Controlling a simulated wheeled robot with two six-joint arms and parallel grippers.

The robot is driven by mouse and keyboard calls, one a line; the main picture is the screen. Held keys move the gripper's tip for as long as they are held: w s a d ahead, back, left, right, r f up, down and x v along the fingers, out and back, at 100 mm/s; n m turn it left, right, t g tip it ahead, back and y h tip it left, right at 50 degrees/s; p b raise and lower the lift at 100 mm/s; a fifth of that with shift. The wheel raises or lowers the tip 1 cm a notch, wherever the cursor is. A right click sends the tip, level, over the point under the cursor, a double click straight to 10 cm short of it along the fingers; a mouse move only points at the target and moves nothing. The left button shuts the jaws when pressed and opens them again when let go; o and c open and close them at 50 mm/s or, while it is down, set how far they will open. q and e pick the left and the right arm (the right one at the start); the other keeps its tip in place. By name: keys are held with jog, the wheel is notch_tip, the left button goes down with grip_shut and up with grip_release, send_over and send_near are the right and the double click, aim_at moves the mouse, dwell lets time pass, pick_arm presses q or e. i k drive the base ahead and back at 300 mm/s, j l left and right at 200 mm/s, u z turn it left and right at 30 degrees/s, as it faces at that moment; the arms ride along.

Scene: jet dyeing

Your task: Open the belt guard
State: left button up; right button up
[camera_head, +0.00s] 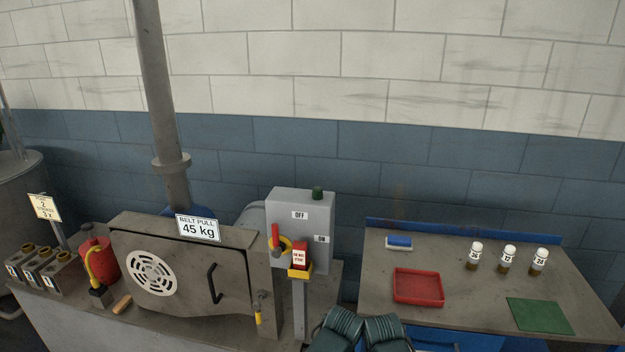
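The belt guard (187,270) is a grey-brown metal cover on the bench at the left. It has a round white vent (152,272) and a black handle (214,283) on its front, and it looks shut. A "BELT PULL 45 kg" sign (198,228) stands at its top edge. A small latch-like part with a yellow end (259,308) is at its right side.
A grey ON/OFF box (302,222) with a red lever and red tag (300,257) stands right of the guard. The right table holds a red tray (418,287), bottles (508,259) and a green mat (540,316). Dark green ribbed forms (340,327) show at the bottom.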

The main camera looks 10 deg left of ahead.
aim_at(182, 279)
jog(key=u, duration=1.35)
jog(key=i+l+z, duration=0.15)
jog(key=k+j, duration=0.05)
